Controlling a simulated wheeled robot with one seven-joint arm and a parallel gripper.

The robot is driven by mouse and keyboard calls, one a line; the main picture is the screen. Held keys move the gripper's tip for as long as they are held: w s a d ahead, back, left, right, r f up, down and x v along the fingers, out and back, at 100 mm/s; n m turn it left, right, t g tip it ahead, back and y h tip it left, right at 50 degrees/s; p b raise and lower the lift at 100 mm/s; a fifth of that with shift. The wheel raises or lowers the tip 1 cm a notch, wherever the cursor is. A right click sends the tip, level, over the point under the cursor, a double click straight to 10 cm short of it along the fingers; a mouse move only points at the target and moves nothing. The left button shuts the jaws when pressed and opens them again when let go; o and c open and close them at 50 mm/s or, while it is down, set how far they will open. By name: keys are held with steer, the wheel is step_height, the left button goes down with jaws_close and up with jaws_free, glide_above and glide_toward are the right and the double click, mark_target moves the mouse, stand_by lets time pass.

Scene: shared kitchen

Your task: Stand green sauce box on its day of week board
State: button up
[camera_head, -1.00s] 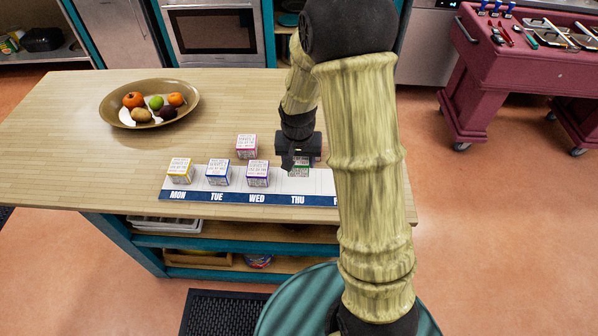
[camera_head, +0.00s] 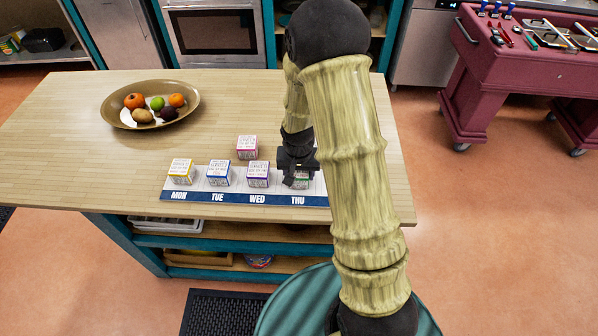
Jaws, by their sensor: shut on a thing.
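The green sauce box (camera_head: 302,181) is at the THU section of the day of week board (camera_head: 228,197), partly hidden by my gripper. My gripper (camera_head: 299,178) points down and is shut on the green box. I cannot tell whether the box's underside touches the board. A yellow-marked box (camera_head: 181,172) stands on MON, a blue-marked box (camera_head: 219,173) on TUE and a purple-marked box (camera_head: 258,174) on WED. The board's right end is hidden behind my arm.
A red-marked box (camera_head: 247,147) stands on the wooden table (camera_head: 80,140) behind the WED section. A brown fruit bowl (camera_head: 182,112) stands at the back left. A dark red cart (camera_head: 535,80) stands apart at the right. The table's left side is clear.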

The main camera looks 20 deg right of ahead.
mark_target(299, 176)
steer(key=shift+f, duration=0.2)
steer(key=o, duration=1)
steer(key=shift+o, duration=0.2)
steer(key=shift+r, duration=0.1)
step_height(299, 176, up, 12)
steer(key=s, duration=0.1)
steer(key=shift+s+a+b, duration=0.3)
steer(key=shift+b, duration=0.1)
